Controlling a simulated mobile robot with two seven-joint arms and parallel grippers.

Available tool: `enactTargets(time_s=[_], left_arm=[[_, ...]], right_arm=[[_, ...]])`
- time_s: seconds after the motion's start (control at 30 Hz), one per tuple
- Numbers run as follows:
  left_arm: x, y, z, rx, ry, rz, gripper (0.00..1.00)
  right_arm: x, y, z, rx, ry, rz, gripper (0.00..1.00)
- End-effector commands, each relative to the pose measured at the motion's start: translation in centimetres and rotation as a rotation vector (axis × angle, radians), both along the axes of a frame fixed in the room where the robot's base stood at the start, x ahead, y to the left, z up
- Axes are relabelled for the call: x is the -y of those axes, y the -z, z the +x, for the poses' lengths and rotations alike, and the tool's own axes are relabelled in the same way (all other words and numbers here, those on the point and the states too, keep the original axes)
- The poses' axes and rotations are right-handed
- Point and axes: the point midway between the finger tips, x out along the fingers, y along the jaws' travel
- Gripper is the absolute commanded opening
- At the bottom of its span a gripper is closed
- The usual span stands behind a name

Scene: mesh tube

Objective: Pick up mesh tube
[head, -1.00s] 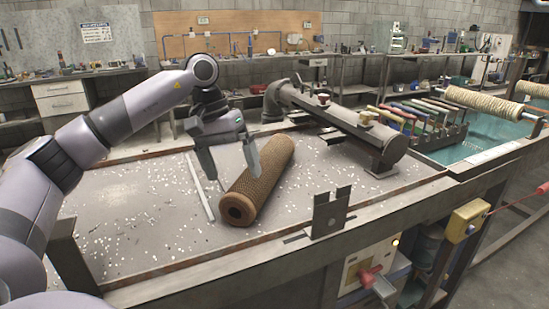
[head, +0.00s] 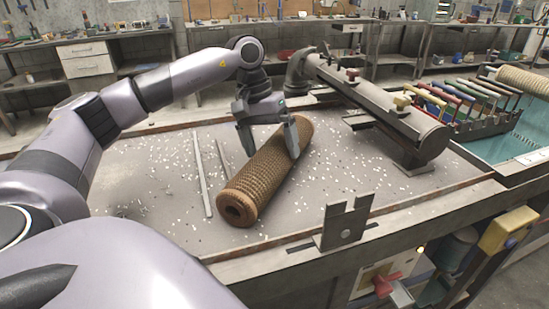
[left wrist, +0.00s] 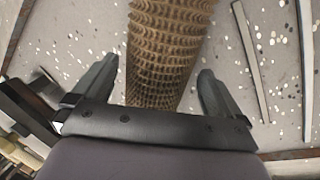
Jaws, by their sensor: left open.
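The mesh tube (head: 262,179) is a brown, textured cylinder lying on the grey bench top, its hollow near end facing the front edge. My left gripper (head: 271,154) is over the far half of the tube, with one finger on each side of it. In the left wrist view the tube (left wrist: 165,45) runs between the two fingers of the left gripper (left wrist: 158,88), with a gap at least on the right side. The left gripper is open. My right gripper is not in view.
Thin metal strips (head: 201,178) lie left of the tube. A large metal pipe (head: 375,100) stands on the bench to the right. A notched upright plate (head: 345,222) is at the front edge.

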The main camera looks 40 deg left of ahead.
Motion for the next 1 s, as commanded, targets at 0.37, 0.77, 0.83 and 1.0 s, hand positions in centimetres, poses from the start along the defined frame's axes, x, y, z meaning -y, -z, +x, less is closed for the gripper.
enactTargets(time_s=[0.37, 0.77, 0.83, 1.0], left_arm=[[0.7, 2.6, 0.3, 0.000, 0.001, 0.000, 1.00], [0.7, 2.5, 0.3, 0.003, 0.000, -0.001, 0.33], [0.7, 2.4, 0.3, 0.003, 0.000, -0.001, 0.33], [0.7, 1.9, 0.4, 0.005, 0.000, -0.002, 0.33]], right_arm=[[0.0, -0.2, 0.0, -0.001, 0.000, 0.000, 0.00], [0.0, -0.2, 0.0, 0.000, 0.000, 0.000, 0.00], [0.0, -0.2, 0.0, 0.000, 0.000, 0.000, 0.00], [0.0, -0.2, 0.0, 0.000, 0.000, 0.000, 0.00]])
